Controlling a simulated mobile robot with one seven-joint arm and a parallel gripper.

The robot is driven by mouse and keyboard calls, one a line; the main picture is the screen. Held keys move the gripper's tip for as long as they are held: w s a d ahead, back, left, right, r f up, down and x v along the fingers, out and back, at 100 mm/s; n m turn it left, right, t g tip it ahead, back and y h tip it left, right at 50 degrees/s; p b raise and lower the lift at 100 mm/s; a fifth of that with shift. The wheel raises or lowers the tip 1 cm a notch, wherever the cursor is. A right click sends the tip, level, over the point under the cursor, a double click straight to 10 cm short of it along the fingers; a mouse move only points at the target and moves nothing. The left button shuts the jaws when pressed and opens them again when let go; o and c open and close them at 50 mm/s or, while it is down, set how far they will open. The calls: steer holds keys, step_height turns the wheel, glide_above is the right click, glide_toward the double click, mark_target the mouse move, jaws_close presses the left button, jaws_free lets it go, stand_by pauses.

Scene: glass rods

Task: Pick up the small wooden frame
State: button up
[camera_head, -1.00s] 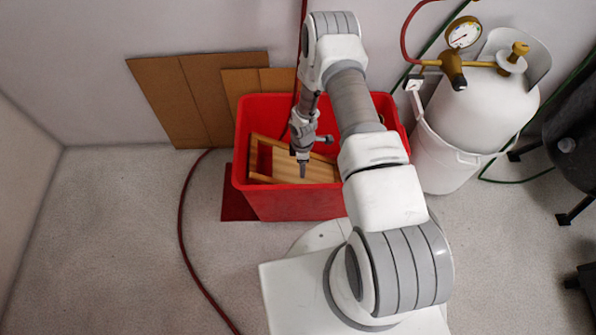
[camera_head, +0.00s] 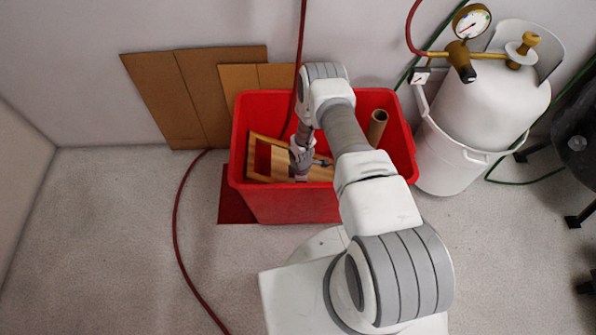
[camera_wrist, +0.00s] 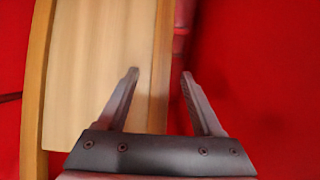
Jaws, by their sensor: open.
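The small wooden frame (camera_head: 281,161) lies tilted inside the red bin (camera_head: 288,206), with a pale panel and darker rails. My gripper (camera_head: 300,175) reaches down into the bin at the frame's right part and covers some of it. In the wrist view the frame (camera_wrist: 98,60) fills the left half. My gripper (camera_wrist: 159,75) is open there. Its left finger is over the panel near the right rail, and its right finger is past that rail over red. The rail lies between the fingers in the picture; I cannot tell whether they touch it.
A brown cardboard tube (camera_head: 377,127) stands in the bin's right part. Cardboard sheets (camera_head: 190,95) lean on the wall behind. A white gas cylinder (camera_head: 490,105) in a white bucket (camera_head: 450,165) stands right of the bin. A red hose (camera_head: 178,240) runs along the floor at left.

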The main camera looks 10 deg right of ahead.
step_height(320, 180, down, 3)
steer(key=shift+f+b, duration=0.1)
steer(key=shift+b, duration=0.4)
jaws_close()
